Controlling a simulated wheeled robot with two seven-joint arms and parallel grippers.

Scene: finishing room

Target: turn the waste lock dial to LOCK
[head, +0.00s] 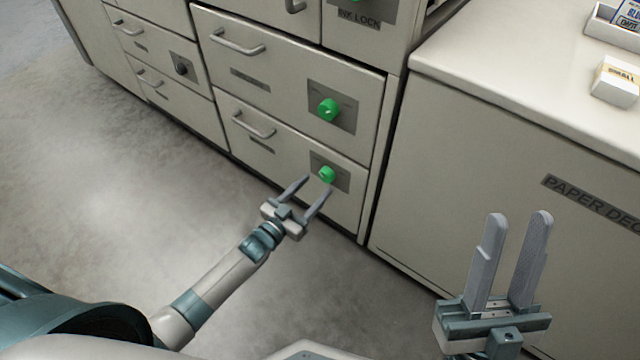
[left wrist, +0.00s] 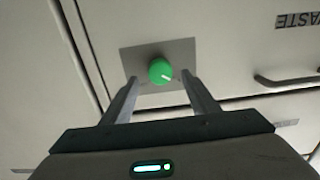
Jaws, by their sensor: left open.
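The waste lock dial is a round green knob (head: 327,174) on a grey plate on the lower drawer front. In the left wrist view the green dial (left wrist: 160,71) has a white mark pointing to the lower right of the picture. The WASTE label (left wrist: 298,20) shows upside down there. My left gripper (head: 316,184) is open, its fingertips just in front of the dial, one to each side. I cannot tell whether they touch it. Lettering on the plate is not readable. My right gripper (head: 519,216) is open and empty, in front of the paper cabinet.
Drawer handles (head: 253,124) stick out to the left of the dials. A counter (head: 520,60) with a small box (head: 616,82) is at right. The floor (head: 130,190) is clear.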

